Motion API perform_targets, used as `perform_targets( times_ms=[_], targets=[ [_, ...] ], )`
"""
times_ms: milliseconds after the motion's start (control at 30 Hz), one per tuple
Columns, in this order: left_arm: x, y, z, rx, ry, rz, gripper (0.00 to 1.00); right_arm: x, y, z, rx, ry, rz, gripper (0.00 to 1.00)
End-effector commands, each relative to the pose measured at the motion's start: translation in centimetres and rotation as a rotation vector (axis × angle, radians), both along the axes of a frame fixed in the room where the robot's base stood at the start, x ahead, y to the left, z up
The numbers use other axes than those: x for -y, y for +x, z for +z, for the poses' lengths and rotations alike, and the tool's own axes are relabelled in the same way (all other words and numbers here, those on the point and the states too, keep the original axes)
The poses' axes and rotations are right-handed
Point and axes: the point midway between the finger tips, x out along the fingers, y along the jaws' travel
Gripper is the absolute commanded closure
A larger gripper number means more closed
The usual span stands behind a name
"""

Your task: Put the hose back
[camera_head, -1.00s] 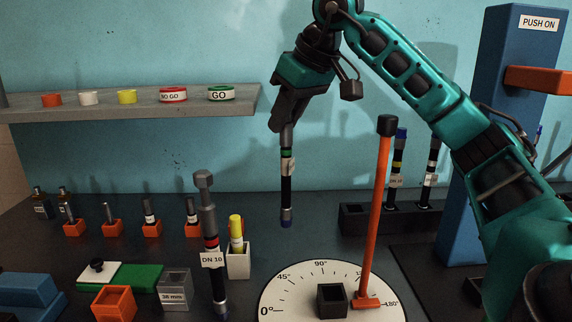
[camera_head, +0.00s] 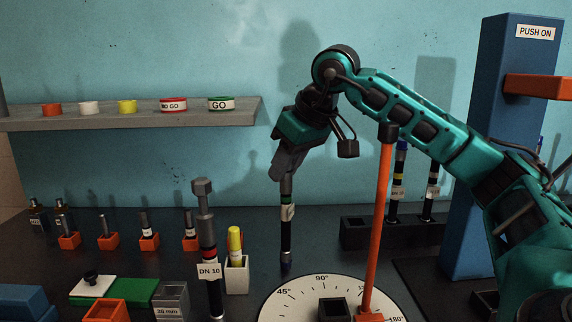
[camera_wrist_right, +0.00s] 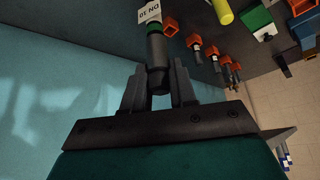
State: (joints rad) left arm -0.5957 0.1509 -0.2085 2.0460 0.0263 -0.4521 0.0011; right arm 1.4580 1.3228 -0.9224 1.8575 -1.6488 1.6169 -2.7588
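My right gripper (camera_head: 287,168) is shut on the upper end of a black hose (camera_head: 286,235) with a green band, a white label and a blue lower tip. The hose hangs nearly upright, its tip just above the far edge of the dial in the head view; I cannot tell whether it touches anything. In the right wrist view the hose (camera_wrist_right: 156,48) sits between both fingers, its label reading DN 10. My left gripper is not in view.
A red-banded DN 10 hose (camera_head: 208,245) stands at front centre beside a yellow marker (camera_head: 235,242). An orange upright lever (camera_head: 381,220) rises at the angle dial (camera_head: 290,300). A blue PUSH ON post (camera_head: 490,140) stands right. A shelf (camera_head: 130,117) with rings is at left.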

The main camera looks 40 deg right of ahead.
Motion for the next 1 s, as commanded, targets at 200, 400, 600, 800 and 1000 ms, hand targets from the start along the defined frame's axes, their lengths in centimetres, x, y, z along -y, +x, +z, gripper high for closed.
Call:
perform_targets(
  times_ms=[200, 400, 600, 800, 1000],
  targets=[
    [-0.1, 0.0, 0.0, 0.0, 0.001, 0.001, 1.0, 0.0, 0.0, 0.0, -0.001, 0.0, 0.0, 0.52],
    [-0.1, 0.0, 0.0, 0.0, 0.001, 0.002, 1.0, 0.0, 0.0, 0.0, -0.001, 0.0, 0.0, 0.5],
    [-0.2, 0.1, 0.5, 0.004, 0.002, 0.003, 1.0, 0.0, -0.3, 1.1, 0.002, 0.0, 0.0, 0.5],
    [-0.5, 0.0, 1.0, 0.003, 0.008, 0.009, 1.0, 0.2, -2.2, 4.6, 0.004, 0.0, 0.001, 0.5],
    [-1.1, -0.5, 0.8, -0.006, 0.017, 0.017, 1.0, 0.5, -4.3, 8.3, 0.004, 0.0, 0.001, 0.5]
  ],
)
